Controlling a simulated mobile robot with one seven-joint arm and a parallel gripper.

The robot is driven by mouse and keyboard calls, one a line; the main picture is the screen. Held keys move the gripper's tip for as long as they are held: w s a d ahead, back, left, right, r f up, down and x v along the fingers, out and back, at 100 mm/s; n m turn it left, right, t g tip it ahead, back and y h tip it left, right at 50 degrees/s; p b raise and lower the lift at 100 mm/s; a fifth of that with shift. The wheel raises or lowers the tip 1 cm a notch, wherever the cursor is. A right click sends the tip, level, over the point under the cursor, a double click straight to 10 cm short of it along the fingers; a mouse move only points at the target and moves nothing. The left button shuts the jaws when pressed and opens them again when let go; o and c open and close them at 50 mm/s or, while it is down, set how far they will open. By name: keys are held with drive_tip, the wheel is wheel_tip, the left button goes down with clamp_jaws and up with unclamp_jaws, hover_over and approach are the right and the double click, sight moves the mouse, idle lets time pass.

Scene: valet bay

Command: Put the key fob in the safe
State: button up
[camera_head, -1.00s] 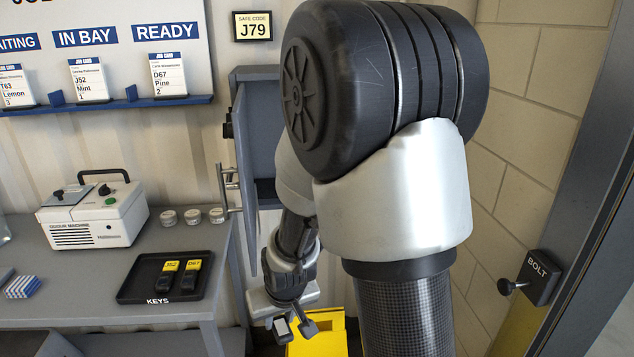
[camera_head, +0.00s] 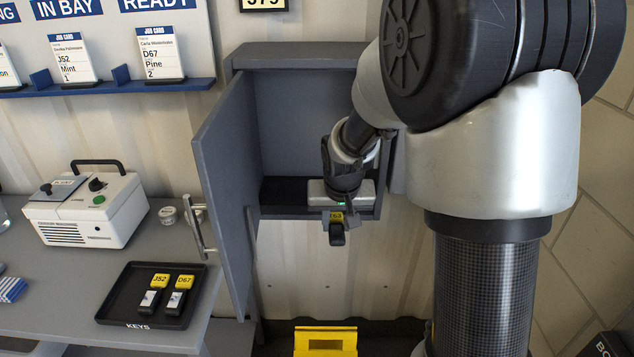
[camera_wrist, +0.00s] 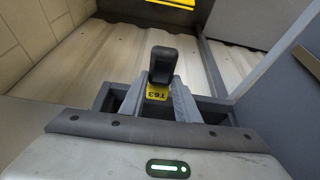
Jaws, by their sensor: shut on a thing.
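A black key fob (camera_head: 337,235) with a yellow tag hangs from my gripper (camera_head: 338,215), which is shut on it; the tag reads T63 in the wrist view, where the fob (camera_wrist: 163,62) stands between the two fingers (camera_wrist: 160,100). The grey wall safe (camera_head: 300,56) is open, its door (camera_head: 222,170) swung out to the left. My gripper and the fob are in front of the safe's lower edge, to the right of the door. My wrist hides part of the safe's inside; its dark floor shows to the left.
A black keys tray (camera_head: 118,305) on the bench holds two fobs tagged J52 (camera_head: 152,298) and D67 (camera_head: 180,300). A white machine (camera_head: 90,208) stands behind it. The door's bar handle (camera_head: 197,222) sticks out toward the bench. A yellow box (camera_head: 325,341) is below the safe.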

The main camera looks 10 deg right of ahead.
sight(337, 216)
drive_tip(key=w+r, duration=0.1)
drive_tip(key=w+d+r, duration=0.1)
drive_tip(key=shift+w, duration=0.4)
drive_tip(key=w+d+p, duration=0.1)
drive_tip(key=w, duration=0.4)
drive_tip(key=w+d+p, duration=0.1)
drive_tip(key=w, duration=0.4)
drive_tip(key=w+d+p, duration=0.1)
drive_tip(key=w, duration=0.5)
drive_tip(key=shift+f, duration=0.1)
drive_tip(key=shift+f+p, duration=0.45)
drive_tip(key=shift+f, duration=1.3)
drive_tip(key=shift+f, duration=0.2)
drive_tip(key=o, duration=1)
drive_tip(key=shift+o, duration=0.2)
